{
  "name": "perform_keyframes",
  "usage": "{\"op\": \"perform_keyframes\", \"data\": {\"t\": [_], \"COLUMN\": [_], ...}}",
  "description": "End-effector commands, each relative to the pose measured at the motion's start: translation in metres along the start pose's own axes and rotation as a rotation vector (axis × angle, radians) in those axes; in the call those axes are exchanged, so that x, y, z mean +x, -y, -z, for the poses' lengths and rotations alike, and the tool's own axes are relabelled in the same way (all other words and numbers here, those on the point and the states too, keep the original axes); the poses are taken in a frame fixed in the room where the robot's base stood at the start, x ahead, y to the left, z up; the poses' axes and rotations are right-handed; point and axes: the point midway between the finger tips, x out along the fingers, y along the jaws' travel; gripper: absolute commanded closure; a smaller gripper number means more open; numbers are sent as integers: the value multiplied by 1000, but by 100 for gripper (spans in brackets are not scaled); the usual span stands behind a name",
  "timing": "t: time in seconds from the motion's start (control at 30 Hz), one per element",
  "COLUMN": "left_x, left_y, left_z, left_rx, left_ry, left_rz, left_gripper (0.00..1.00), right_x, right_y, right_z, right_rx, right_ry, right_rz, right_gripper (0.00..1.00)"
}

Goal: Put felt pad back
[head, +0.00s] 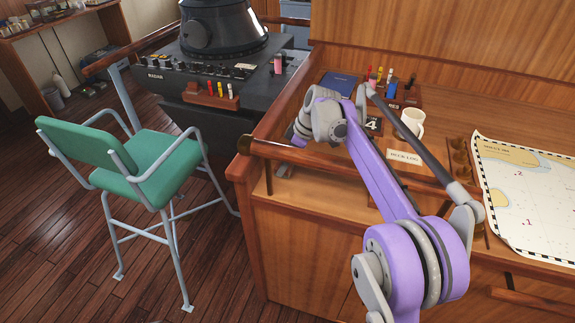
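I cannot pick out a felt pad for certain in the head view. A small dark square marked 4 (373,126) lies on the wooden counter, partly behind my arm. My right arm, purple and grey, reaches in from the bottom right over the counter's front edge. Its far end, with the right gripper (299,132), is above the counter's left front corner near the rail. The fingers are too small and turned away to show whether they are open or hold anything. My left gripper is not in view.
On the counter (287,119) are a blue book (339,84), a white mug (412,122), a rack of coloured pens (400,95), a deck log plate (404,157) and a chart (530,195). A radar console (195,75) bears a pink cylinder (278,64). A green chair (150,160) stands left.

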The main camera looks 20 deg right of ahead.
Motion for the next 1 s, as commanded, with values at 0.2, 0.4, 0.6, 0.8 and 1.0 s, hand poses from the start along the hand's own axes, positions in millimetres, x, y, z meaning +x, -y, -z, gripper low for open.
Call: {"op": "perform_keyframes", "data": {"t": [0.2, 0.4, 0.6, 0.8, 1.0], "left_x": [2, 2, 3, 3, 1], "left_y": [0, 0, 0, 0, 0], "left_z": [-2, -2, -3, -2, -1], "left_rx": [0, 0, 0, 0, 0], "left_ry": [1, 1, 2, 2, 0], "left_rz": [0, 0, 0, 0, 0], "left_gripper": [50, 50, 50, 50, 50], "right_x": [18, 17, 20, 20, 5], "right_y": [0, 0, 0, 0, 0], "right_z": [-7, -7, -8, -8, -7], "right_rx": [0, 0, 0, 0, 1], "right_ry": [0, 0, 0, 0, 0], "right_rz": [0, 0, 0, 0, -1], "right_gripper": [59, 59, 0, 0, 0]}}
